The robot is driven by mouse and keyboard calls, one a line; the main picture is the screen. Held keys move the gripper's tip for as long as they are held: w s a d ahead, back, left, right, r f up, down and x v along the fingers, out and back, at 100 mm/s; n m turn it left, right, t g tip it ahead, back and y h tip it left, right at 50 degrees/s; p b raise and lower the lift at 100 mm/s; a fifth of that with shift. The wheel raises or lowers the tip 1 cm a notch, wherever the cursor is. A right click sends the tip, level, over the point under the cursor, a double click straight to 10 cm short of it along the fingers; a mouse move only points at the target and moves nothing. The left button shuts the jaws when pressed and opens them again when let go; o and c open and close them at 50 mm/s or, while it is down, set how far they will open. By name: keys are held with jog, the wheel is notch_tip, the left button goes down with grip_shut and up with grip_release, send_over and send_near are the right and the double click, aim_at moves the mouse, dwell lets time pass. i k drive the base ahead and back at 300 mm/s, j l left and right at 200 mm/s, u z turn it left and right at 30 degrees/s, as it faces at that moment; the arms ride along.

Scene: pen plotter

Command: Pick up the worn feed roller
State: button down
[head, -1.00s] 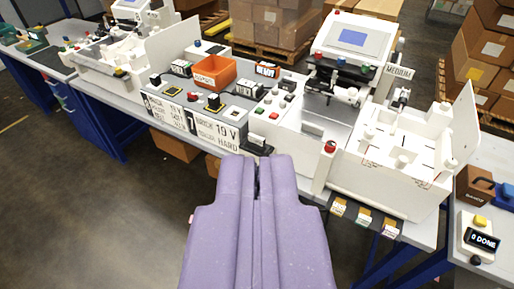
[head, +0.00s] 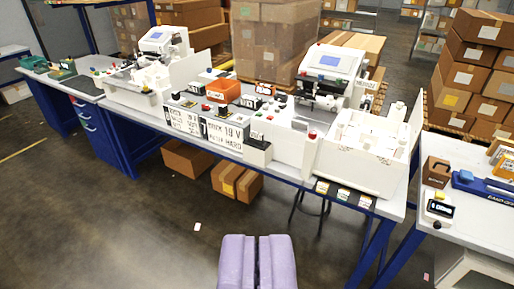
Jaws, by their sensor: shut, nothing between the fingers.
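My gripper (head: 257,262) is at the bottom middle of the head view, with its two purple fingers side by side, shut and empty. It is over the floor in front of the bench, apart from everything. The white plotter machine (head: 330,85) with a blue screen stands on the bench right of centre, with an open white box-like part (head: 365,145) at its right. I cannot make out which part is the worn feed roller; the small parts on the bench and in the machine are too small to tell.
The long bench (head: 225,150) carries an orange bin (head: 223,91), label boards (head: 225,133) and a second machine (head: 160,55). Cardboard boxes (head: 237,180) lie under it.

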aim_at(256, 138)
jog(key=i+z, duration=0.15)
jog(key=i, duration=0.35)
jog(key=i+j+z, duration=0.15)
jog(key=i, duration=0.35)
jog(key=i+j+z, duration=0.15)
jog(key=i, duration=0.35)
jog(key=i+j+z, duration=0.1)
jog(key=i, duration=0.4)
jog(key=i+j+z, duration=0.15)
jog(key=i, duration=0.35)
jog(key=i+j+z, duration=0.15)
jog(key=i+j, duration=0.25)
jog(key=i, duration=0.05)
